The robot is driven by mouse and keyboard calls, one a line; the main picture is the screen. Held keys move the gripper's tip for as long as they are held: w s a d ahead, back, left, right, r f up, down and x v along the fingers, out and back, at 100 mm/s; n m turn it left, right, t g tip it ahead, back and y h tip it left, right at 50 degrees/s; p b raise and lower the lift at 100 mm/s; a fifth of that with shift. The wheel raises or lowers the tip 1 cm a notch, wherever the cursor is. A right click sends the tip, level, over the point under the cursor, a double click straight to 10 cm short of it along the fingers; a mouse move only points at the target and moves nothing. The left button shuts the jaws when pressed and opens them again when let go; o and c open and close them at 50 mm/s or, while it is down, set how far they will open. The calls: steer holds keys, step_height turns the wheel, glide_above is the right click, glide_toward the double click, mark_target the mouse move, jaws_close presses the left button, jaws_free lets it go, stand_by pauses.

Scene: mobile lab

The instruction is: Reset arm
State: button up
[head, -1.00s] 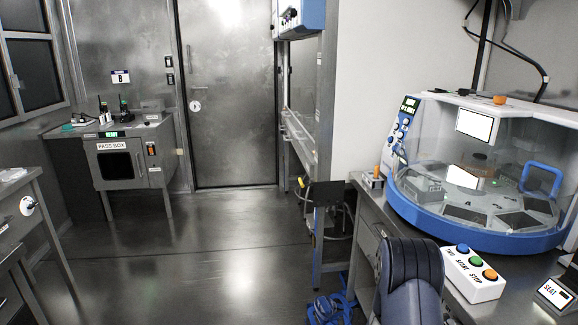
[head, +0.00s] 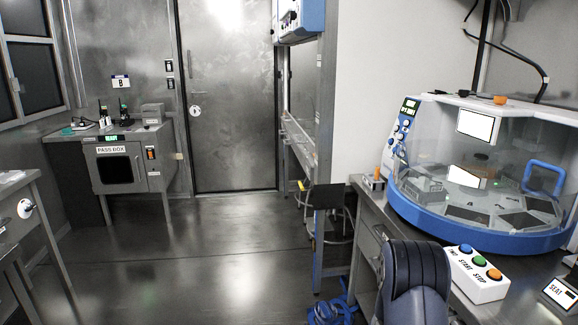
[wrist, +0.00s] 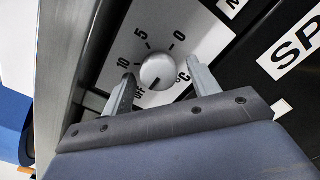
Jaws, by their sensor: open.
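In the wrist view my gripper (wrist: 160,70) is open. Its two grey fingers stand apart on either side of a round silver knob (wrist: 157,71), with nothing seen held between them. I cannot tell how far the fingertips are from the panel. The gripper's fingers do not show in the head view. A dark blue ribbed part, which looks like my arm, stands at the bottom of that view.
A blue-rimmed machine with a clear cover (head: 480,238) stands on the right bench, with a white button box (head: 478,287) in front. A grey pass box (head: 125,168) stands at back left, beside a metal door (head: 228,110). The floor (head: 200,245) between is open.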

steer(key=a, duration=0.6)
steer(key=shift+s, duration=0.2)
